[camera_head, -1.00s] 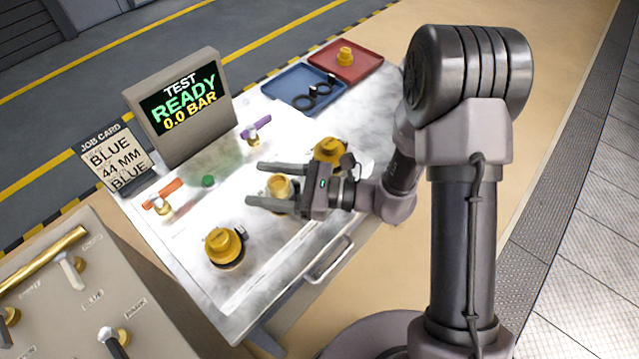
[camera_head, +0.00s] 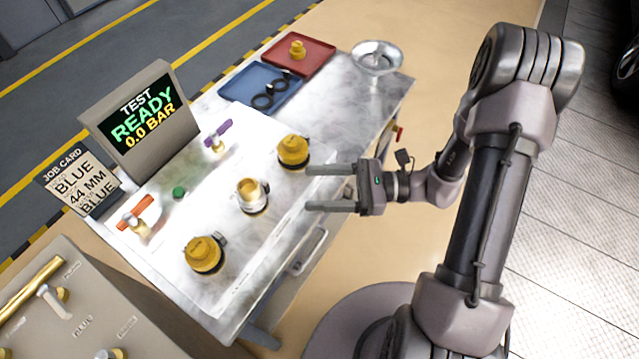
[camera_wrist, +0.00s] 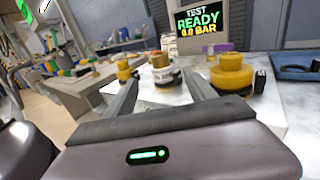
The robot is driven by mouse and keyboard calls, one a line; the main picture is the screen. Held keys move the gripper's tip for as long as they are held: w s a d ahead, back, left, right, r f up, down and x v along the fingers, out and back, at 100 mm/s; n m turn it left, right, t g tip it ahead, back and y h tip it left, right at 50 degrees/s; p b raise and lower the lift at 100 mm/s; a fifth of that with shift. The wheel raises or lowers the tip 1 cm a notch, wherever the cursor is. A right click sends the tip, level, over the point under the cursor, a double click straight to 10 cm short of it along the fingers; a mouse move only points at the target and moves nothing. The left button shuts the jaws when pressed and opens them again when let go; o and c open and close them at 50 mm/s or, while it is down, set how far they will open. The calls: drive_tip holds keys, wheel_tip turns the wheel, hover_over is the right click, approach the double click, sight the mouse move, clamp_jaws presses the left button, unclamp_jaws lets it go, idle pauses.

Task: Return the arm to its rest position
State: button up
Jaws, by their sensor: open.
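My gripper (camera_head: 330,188) is open and empty in the head view. Its fingers point left, over the right edge of the workbench (camera_head: 333,205). The brass-topped middle fitting (camera_head: 252,195) on the bench stands left of the fingertips, apart from them. A yellow cap (camera_head: 293,151) sits behind it and another yellow cap (camera_head: 204,255) in front. In the wrist view the two fingers (camera_wrist: 163,92) are spread, and the brass-topped fitting (camera_wrist: 161,66) shows beyond the gap between them.
The test screen (camera_head: 144,115) reads READY 0.0 BAR beside the job card (camera_head: 80,180). A blue tray (camera_head: 243,86) with black rings, a red tray (camera_head: 312,60) and a metal bowl (camera_head: 377,57) stand at the back. A grey valve panel (camera_head: 75,318) is front left. The floor beside the bench is clear.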

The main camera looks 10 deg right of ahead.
drive_tip(key=s+a+r+n+g+h, duration=0.1)
drive_tip(key=s+r+n+g+h, duration=0.3)
drive_tip(key=s+r+n+h, duration=0.5)
drive_tip(key=s+d+r+n+t+h, duration=0.1)
drive_tip(key=d+r+n+t+h, duration=0.4)
drive_tip(key=r+n+t+h, duration=0.1)
drive_tip(key=shift+s+d+r+t+h, duration=0.4)
drive_tip(key=shift+r+t, duration=0.25)
drive_tip(key=shift+t, duration=0.15)
idle(1.0)
